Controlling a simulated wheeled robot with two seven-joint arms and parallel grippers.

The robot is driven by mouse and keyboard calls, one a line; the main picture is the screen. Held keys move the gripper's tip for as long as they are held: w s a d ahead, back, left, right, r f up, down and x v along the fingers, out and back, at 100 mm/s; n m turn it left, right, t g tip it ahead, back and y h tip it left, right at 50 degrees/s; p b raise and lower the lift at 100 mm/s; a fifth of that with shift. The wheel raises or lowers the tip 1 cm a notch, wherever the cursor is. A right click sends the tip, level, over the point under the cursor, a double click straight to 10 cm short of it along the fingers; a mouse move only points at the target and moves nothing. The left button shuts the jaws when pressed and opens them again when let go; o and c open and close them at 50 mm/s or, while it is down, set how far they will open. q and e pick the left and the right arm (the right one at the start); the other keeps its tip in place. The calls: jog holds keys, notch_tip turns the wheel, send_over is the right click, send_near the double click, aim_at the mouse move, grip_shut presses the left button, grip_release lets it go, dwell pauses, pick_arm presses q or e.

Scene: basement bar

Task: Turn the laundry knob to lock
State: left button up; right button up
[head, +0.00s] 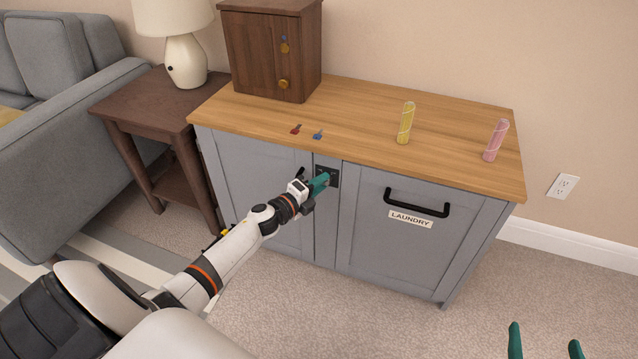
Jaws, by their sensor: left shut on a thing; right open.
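The grey laundry cabinet (385,245) has a wooden top, a black bar handle (416,206) and a label reading LAUNDRY (410,219) on its right door. A small dark lock plate (333,176) sits on the narrow panel left of that door. My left gripper (324,182) is at this plate, shut on the knob, which its fingers mostly hide. I cannot tell the knob's angle. My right gripper (544,342) is open and empty at the bottom right, in front of the cabinet and over the carpet; only its teal fingertips show.
On the cabinet top (360,110) are a red key (296,129), a blue key (318,134), a yellow cylinder (405,123), a pink cylinder (495,140) and a small wooden cabinet (271,48). A side table (150,95) with a lamp (185,60) and a grey sofa (60,120) stand left. Carpet at right is clear.

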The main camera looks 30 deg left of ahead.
pick_arm(q)
jog(key=shift+f, duration=0.1)
jog(key=o, duration=1)
jog(key=shift+c, duration=0.2)
jog(key=shift+s, duration=0.1)
jog(key=s+a+r+p, duration=0.1)
jog(key=s+p, duration=0.1)
jog(key=s, duration=0.9)
jog(key=shift+s+a+p, duration=0.35)
jog(key=shift+a, duration=0.05)
pick_arm(e)
jog(key=s+d+f+g+h, duration=0.2)
jog(key=s+d+f+g, duration=0.1)
jog(key=s+f+g, duration=0.3)
jog(key=shift+s+f+g, duration=0.25)
jog(key=shift+f+g, duration=0.15)
jog(key=shift+f, duration=0.5)
pick_arm(q)
jog(key=shift+d, duration=0.1)
